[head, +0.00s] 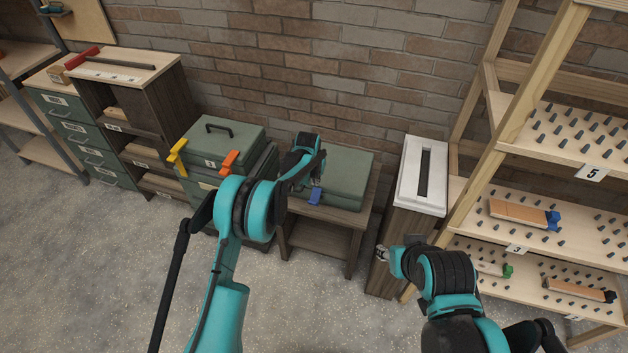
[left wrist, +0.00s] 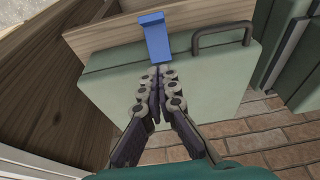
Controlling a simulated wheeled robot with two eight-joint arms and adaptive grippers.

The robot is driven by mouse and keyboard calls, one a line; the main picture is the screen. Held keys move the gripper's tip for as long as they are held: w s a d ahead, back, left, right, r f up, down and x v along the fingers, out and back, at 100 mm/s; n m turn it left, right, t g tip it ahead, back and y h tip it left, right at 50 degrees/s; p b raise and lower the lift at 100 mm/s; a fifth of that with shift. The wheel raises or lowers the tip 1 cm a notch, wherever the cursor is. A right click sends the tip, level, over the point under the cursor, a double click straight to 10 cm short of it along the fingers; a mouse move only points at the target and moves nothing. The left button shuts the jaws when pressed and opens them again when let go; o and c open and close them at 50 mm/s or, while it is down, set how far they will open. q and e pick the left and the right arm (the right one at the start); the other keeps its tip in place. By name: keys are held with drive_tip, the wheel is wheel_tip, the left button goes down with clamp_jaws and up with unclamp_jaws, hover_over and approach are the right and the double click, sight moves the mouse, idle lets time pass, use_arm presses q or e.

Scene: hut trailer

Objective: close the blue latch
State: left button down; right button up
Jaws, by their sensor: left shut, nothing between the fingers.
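The blue latch (head: 315,196) is on the front edge of a green case (head: 347,178) on a small wooden table. In the left wrist view the latch (left wrist: 155,38) is a blue bar at the case's edge, beside the dark handle (left wrist: 222,35). I cannot tell its exact tilt. My left gripper (head: 317,183) is over the case's front edge, right by the latch. Its fingers (left wrist: 158,74) are shut and empty, with the tips at the latch's near end; I cannot tell if they touch. My right gripper (head: 382,254) is small, away from the case, its fingers unclear.
Another green case (head: 222,140) with yellow (head: 177,157) and orange (head: 228,162) latches stands to the left. A narrow cabinet with a white slotted top (head: 410,190) stands to the right, beside a wooden pegged shelf (head: 545,240). A brick wall is behind; the floor in front is clear.

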use_arm(q)
drive_tip(key=b, duration=0.1)
hover_over(314, 200)
drive_tip(key=w, duration=0.2)
drive_tip(key=f, duration=0.4)
drive_tip(key=shift+d, duration=0.4)
drive_tip(key=shift+s+a+f+b, duration=0.2)
drive_tip(key=shift+s+f+b, duration=0.1)
drive_tip(key=shift+s+f, duration=0.3)
drive_tip(key=shift+s+a+f+b, duration=0.15)
drive_tip(key=shift+s+f+b, duration=0.1)
drive_tip(key=shift+s+f, duration=0.3)
drive_tip(key=shift+s+a+f, duration=0.15)
drive_tip(key=shift+s, duration=0.35)
drive_tip(key=shift+w+f, duration=0.1)
